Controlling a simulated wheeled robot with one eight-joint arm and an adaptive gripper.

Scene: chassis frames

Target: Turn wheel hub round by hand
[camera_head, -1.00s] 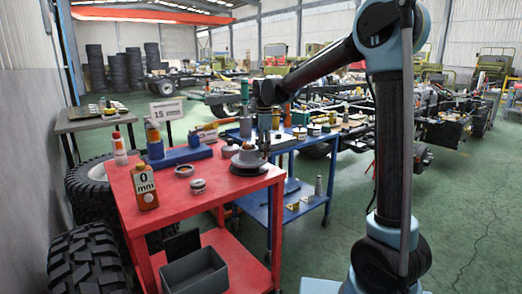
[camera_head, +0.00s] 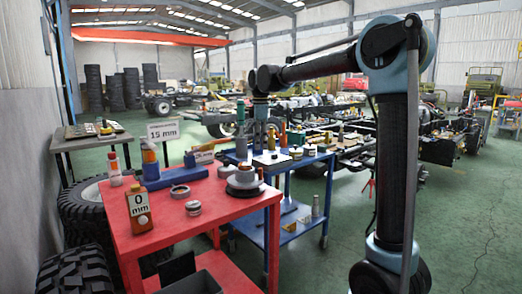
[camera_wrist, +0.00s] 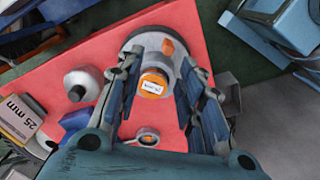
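The wheel hub (camera_head: 243,181) is a round grey flanged part on a dark base. It lies near the right edge of the red cart's top (camera_head: 222,212). My gripper (camera_head: 262,138) hangs above and behind it in the head view, apart from it. In the wrist view the hub (camera_wrist: 148,38) lies ahead, beyond the fingertips. My gripper (camera_wrist: 165,65) is open there, its two dark fingers spread with nothing held. A round orange-rimmed part with a white label (camera_wrist: 152,85) shows between the fingers; I cannot tell whether it belongs to the hub.
A blue cart (camera_head: 283,159) with several parts stands behind. Tyres line the left.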

